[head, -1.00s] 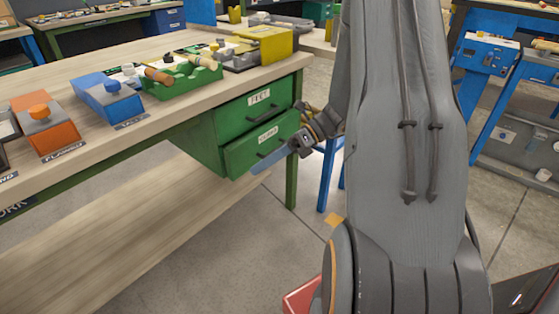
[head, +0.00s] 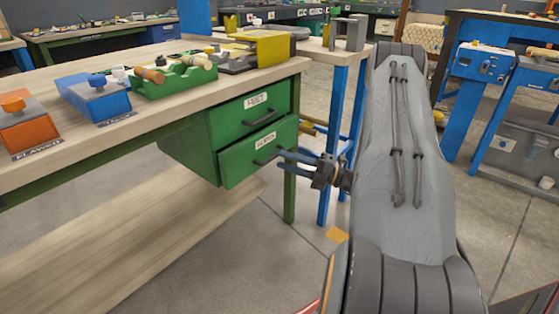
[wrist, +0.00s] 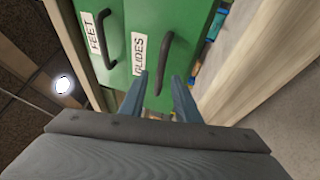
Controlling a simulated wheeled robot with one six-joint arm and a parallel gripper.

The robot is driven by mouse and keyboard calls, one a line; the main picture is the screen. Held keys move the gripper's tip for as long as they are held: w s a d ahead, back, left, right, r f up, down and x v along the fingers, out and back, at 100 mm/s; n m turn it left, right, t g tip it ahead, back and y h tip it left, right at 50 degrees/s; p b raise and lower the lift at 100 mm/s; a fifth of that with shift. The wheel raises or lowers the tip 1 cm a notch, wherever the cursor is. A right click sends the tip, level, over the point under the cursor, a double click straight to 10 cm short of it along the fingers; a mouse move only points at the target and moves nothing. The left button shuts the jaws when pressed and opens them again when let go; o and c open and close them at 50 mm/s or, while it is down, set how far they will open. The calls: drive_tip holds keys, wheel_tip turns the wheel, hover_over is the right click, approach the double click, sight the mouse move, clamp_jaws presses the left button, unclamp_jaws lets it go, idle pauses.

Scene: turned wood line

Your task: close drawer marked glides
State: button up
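The drawer marked GLIDES (head: 240,163) is the lower of two green drawers under the wooden bench. Its front seems to stand slightly forward of the upper drawer marked FEET (head: 240,120). In the wrist view, the GLIDES drawer front (wrist: 185,20) shows its label and dark handle (wrist: 165,50). My gripper (head: 281,158) is at the right end of that front, pointing left towards it. In the wrist view my gripper (wrist: 160,78) is open, with the handle's near end between the fingertips in the picture. I cannot tell whether the fingers touch it.
The bench top (head: 170,110) holds an orange box (head: 25,130), a blue box (head: 95,97) and a green tray (head: 175,80). A green bench leg (head: 290,195) stands just below my gripper. A blue-legged table (head: 328,190) is behind. Floor in front of the drawers is open.

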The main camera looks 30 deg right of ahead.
drive_tip(key=shift+x, duration=1.45)
clamp_jaws()
